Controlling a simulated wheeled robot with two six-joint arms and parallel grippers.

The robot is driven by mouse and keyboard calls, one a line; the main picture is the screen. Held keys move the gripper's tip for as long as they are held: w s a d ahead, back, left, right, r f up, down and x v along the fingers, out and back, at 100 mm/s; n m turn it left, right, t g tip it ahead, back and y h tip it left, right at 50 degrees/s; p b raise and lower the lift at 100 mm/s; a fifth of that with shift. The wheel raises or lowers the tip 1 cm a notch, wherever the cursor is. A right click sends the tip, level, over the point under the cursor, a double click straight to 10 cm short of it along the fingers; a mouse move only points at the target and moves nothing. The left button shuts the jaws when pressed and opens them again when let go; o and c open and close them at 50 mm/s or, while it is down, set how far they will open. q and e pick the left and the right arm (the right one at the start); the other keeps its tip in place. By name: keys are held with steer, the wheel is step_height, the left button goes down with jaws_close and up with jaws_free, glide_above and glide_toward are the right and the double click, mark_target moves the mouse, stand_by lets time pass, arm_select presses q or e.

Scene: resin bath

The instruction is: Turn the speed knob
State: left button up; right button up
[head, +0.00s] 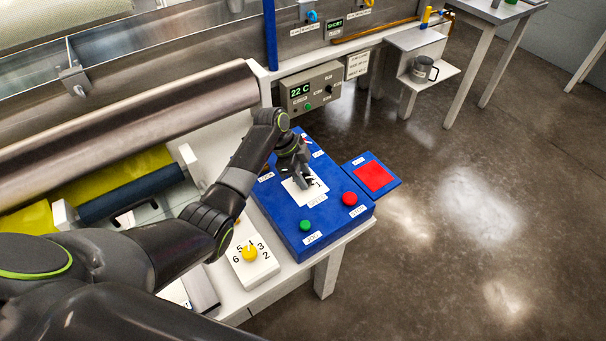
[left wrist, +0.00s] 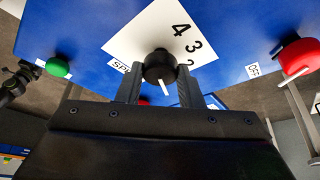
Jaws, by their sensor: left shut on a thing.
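The black speed knob (left wrist: 158,66) sits on a white dial plate with printed numbers on the blue control box (head: 283,222). In the left wrist view the knob is between my left fingers, and its white pointer line points toward the gripper, away from the visible 4 and 3. My left gripper (head: 301,176) reaches down over the dial plate (head: 292,192) and is shut on the knob. In the head view the gripper hides most of the knob. My right gripper does not show.
A green button (head: 305,225) and a red button (head: 349,198) stand up from the box close to my gripper. A yellow knob (head: 250,253) on a numbered white plate is nearer. A steel roller (head: 130,125) lies left of my arm.

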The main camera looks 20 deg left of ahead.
arm_select(q)
steer(key=shift+r+n+p, duration=0.25)
steer(key=shift+n+p, duration=0.45)
steer(key=shift+p, duration=0.25)
steer(key=n+t+p, duration=0.1)
steer(key=n+p, duration=0.2)
steer(key=n+t+y+p, duration=0.1)
steer(key=n+p, duration=0.2)
steer(key=p, duration=0.1)
steer(key=shift+s+d+n+t, duration=0.2)
steer(key=shift+n+t, duration=0.1)
steer(key=shift+n, duration=0.1)
steer(key=n+y+p, duration=0.1)
steer(key=n+p, duration=0.1)
steer(key=shift+n+t, duration=0.4)
steer(key=n+p, duration=0.1)
steer(key=n+y+p, duration=0.1)
steer(key=n, duration=0.1)
steer(key=shift+d+f+t+y, duration=0.1)
steer(key=shift+t+y, duration=0.2)
steer(key=shift+n+y+p, duration=0.45)
steer(key=shift+n+y, duration=0.15)
steer(key=shift+n, duration=1.3)
steer(key=o, duration=1)
steer(key=shift+f, duration=0.1)
steer(key=shift+c, duration=0.2)
